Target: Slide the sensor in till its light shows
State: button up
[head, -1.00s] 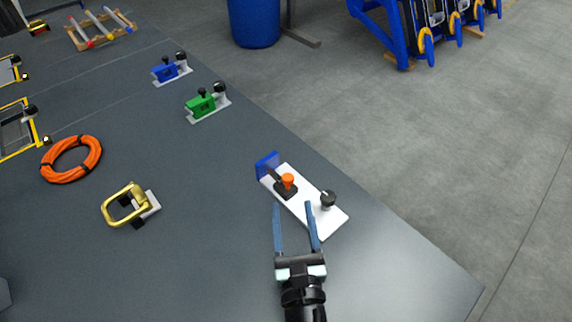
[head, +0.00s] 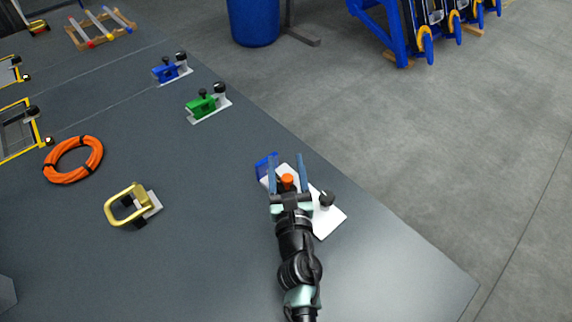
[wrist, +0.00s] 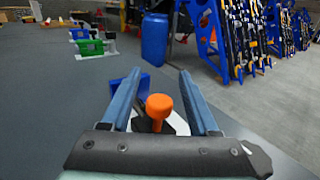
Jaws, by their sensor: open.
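The sensor is a small dark body with an orange top (head: 287,180) on a white plate (head: 328,222). A blue block (head: 262,166) stands at the plate's far left end, and a black knob (head: 327,198) stands at its near right. My gripper (head: 286,160) is open above the plate, with one finger on each side of the orange top. In the wrist view the orange top (wrist: 159,106) shows between the two blue fingers, apart from both. The blue block (wrist: 127,86) is partly hidden behind the left finger. I see no lit light.
A green unit (head: 201,106) and a blue unit (head: 166,72) stand farther back on the dark table. An orange cable coil (head: 73,160) and a brass-coloured handle (head: 127,205) lie to the left. The table's right edge runs close by the plate.

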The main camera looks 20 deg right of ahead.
jog(key=shift+c, duration=0.3)
grip_shut()
dwell(1.1)
